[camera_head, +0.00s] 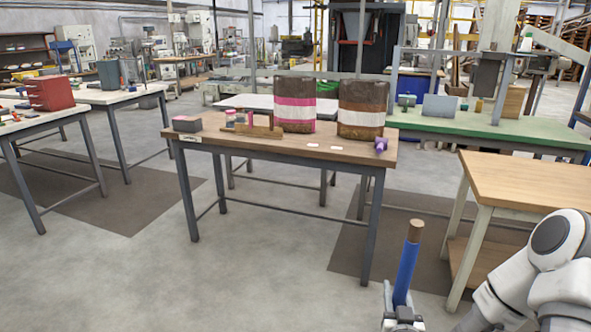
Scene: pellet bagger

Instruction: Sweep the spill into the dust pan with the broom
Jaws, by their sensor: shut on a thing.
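My gripper (401,314) is at the bottom edge, right of centre, partly cut off by the frame. It is shut on a blue handle with a brown end (407,265), which stands nearly upright. This looks like the broom's handle; its lower part and any bristles are out of view. I see no spill and no dust pan that I can make out in this view.
A wooden-topped table (270,149) ahead bears a pink-banded bag (294,107), a brown-banded bag (361,113) and a small purple item (381,145). A wooden bench (530,180) stands close on the right. Grey floor (260,270) in front is clear.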

